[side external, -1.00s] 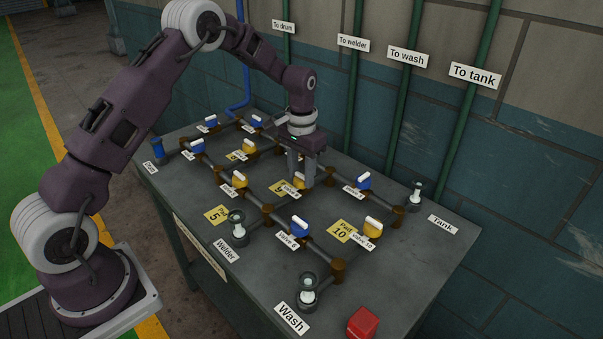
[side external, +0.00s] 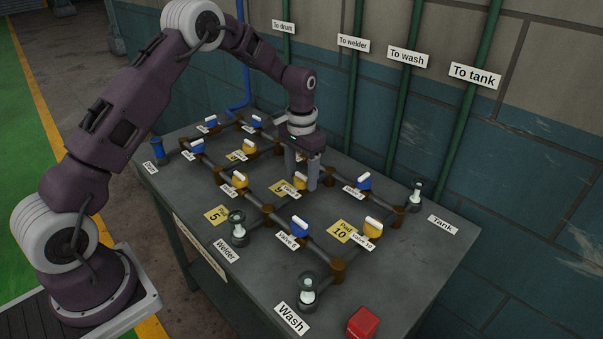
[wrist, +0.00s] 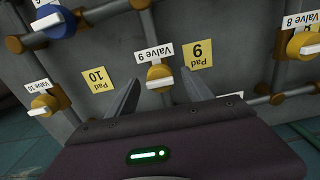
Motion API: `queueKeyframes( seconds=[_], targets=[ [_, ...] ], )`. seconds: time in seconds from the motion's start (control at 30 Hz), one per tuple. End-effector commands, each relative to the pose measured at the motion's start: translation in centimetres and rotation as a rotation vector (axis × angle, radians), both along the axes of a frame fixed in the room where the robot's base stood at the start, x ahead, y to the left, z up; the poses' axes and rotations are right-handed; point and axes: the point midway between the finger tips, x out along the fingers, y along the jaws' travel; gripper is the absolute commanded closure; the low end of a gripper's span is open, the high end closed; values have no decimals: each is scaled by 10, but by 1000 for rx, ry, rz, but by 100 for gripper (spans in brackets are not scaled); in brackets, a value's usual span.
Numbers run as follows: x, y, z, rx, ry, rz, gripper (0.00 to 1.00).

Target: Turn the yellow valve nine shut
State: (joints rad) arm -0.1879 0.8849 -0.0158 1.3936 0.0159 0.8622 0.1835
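The yellow valve nine (wrist: 158,73) shows in the wrist view below its upside-down "Valve 9" label, its white handle lying roughly across the picture. In the side external view the yellow valve nine (side external: 299,182) is partly hidden by a finger. My gripper (side external: 301,178) is over it, pointing down. In the wrist view my gripper (wrist: 160,88) is open, with one finger to each side of the valve and gaps between. I cannot tell whether either finger touches the handle.
Yellow valve 10 (side external: 373,229), blue valve 6 (side external: 299,227) and another blue valve (side external: 363,181) stand nearby on brown-jointed pipes. The yellow Pad 9 plate (wrist: 197,54) lies beside valve nine. A red block (side external: 362,323) sits at the table's near corner.

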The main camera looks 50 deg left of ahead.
Motion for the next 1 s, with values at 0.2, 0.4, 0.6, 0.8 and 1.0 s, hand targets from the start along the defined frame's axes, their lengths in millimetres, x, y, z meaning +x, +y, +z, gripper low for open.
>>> queueKeyframes(
  seconds=[0.2, 0.4, 0.6, 0.8, 1.0],
  targets=[
    [1, 0, 7, 1, -2, 1, 41],
    [1, 0, 48, 1, -4, 0, 41],
    [0, 0, 70, 0, -1, 0, 41],
    [0, 0, 71, 0, 0, 0, 41],
    [-20, -12, 115, 8, -50, 1, 41]
  ],
)
